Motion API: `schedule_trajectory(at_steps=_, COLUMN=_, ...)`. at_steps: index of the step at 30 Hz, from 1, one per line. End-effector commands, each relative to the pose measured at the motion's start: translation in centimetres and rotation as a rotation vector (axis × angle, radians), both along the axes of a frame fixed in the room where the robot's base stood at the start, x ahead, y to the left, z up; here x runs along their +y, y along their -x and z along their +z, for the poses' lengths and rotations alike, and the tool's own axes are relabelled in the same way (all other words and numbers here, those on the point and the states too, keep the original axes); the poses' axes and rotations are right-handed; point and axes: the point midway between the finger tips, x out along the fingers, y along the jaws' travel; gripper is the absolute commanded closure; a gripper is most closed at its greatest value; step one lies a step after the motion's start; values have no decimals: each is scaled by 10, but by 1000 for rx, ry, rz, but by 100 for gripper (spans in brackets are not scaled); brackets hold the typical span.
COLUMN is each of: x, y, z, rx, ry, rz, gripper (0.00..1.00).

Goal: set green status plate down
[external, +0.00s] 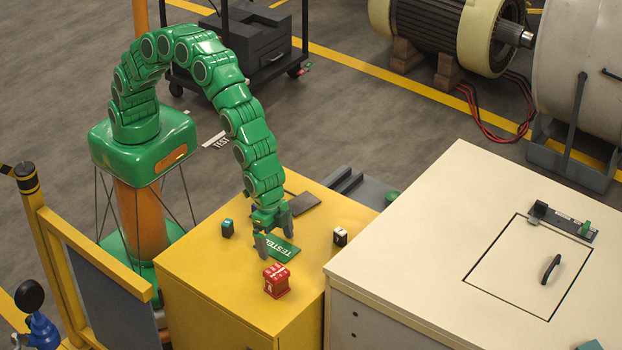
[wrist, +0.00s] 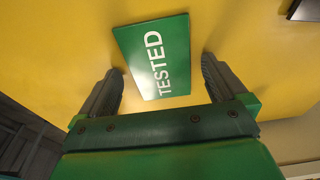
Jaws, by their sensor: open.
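The green status plate (external: 283,250) lies on the yellow cabinet top (external: 200,270), and its white lettering reads TESTED in the wrist view (wrist: 153,58). My gripper (external: 275,236) is over the plate with its fingers apart. In the wrist view my gripper (wrist: 162,88) has one finger on each side of the plate, with yellow surface showing between each finger and the plate. Nothing is held. In the external view the fingers hide part of the plate.
A red block-like item (external: 277,280) stands just in front of the plate. A small teal-and-black item (external: 228,228) is to its left and a black-and-white one (external: 340,237) to its right. A dark flat plate (external: 304,203) lies behind. A cream cabinet (external: 420,240) stands at right.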

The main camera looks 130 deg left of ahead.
Motion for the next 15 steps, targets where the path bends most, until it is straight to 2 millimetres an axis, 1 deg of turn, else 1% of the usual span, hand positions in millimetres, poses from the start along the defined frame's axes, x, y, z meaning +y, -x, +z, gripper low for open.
schedule_trajectory(at_steps=4, x=0, y=0, z=2, rx=0, ry=0, rz=0, gripper=1)
schedule_trajectory(at_steps=8, x=0, y=1, z=9, rx=-1, ry=0, rz=0, gripper=1)
schedule_trajectory(at_steps=11, x=0, y=2, z=19, rx=-2, ry=0, rz=0, gripper=1)
schedule_trajectory(at_steps=15, x=0, y=4, z=40, rx=-6, ry=2, rz=1, gripper=1)
